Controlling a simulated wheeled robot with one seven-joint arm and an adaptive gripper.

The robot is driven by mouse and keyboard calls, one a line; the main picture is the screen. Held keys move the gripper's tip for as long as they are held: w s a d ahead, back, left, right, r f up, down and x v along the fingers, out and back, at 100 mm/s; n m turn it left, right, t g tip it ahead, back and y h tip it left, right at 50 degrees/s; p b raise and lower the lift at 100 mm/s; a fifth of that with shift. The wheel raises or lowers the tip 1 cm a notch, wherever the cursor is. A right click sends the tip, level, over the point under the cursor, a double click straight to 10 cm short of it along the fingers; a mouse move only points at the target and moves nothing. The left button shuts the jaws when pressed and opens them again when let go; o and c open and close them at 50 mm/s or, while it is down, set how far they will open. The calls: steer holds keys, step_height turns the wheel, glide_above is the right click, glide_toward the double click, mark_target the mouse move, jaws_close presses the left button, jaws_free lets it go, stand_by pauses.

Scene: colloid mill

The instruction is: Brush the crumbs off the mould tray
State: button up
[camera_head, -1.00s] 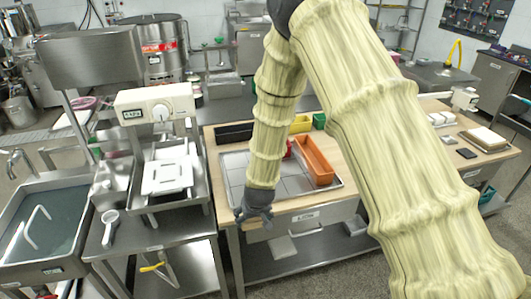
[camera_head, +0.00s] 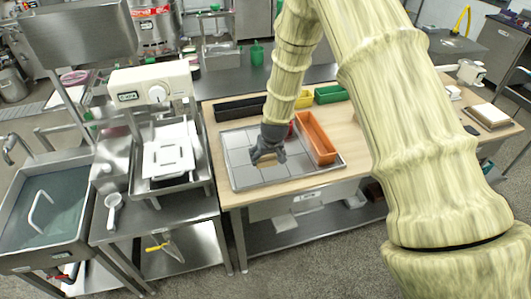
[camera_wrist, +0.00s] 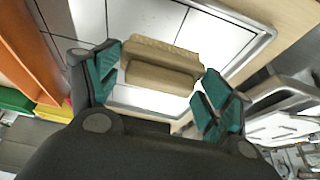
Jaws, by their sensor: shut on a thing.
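The mould tray (camera_head: 239,158) is a flat metal tray with a grid of pale square cells and a raised rim, lying on the wooden-topped table. It also fills part of the wrist view (camera_wrist: 228,32). My gripper (camera_head: 267,157) is over the middle of the tray. In the wrist view its teal fingertips (camera_wrist: 161,84) are on either side of a tan, wood-like block, which looks like a brush (camera_wrist: 163,66). The gripper is shut on it. I cannot tell whether it touches the tray. No crumbs can be made out.
An orange bin (camera_head: 317,138) stands at the tray's right side, with a small red thing partly hidden beside it. A black bin (camera_head: 239,109), a yellow bin (camera_head: 304,98) and a green bin (camera_head: 331,94) stand behind.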

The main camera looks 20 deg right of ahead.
mark_target(267, 164)
step_height(267, 164, down, 5)
steer(key=b, duration=0.2)
steer(key=shift+f+b, duration=0.1)
steer(key=shift+b, duration=0.2)
steer(key=shift+f, duration=0.2)
steer(key=shift+d+f, duration=0.15)
steer(key=shift+d, duration=0.25)
steer(key=shift+c, duration=0.3)
steer(key=shift+d, duration=1.5)
steer(key=shift+a, duration=1.85)
steer(key=shift+a+r+p, duration=0.15)
steer(key=shift+r+p, duration=0.15)
steer(key=shift+p, duration=0.05)
steer(key=shift+r, duration=0.95)
steer(key=shift+r+p, duration=1.85)
steer(key=shift+r, duration=1.05)
